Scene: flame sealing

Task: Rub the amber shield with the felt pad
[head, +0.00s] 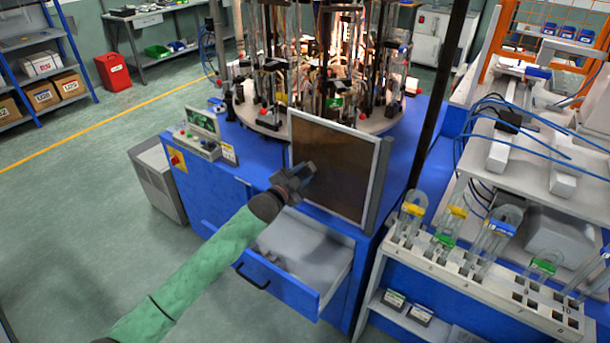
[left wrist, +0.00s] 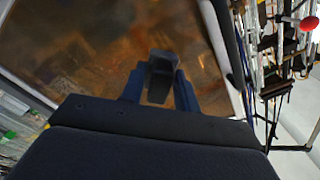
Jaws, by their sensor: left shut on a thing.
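The amber shield (head: 345,179) is a dark brown pane in a light frame, standing upright at the front of the blue machine. In the left wrist view the shield (left wrist: 90,50) fills most of the upper left and looks smudged. My left gripper (head: 303,174) is in front of the shield's lower left part. It is shut on a dark grey block, the felt pad (left wrist: 161,72), which points toward the pane. I cannot tell whether the pad touches the pane. My right gripper is not in view.
An open drawer (head: 330,281) of the blue machine sticks out below the shield, under my left gripper. A turntable (head: 262,126) with glass tubes and burners stands behind the shield. A white rack (head: 480,285) with tubes is at the right. The floor (head: 80,200) at the left is clear.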

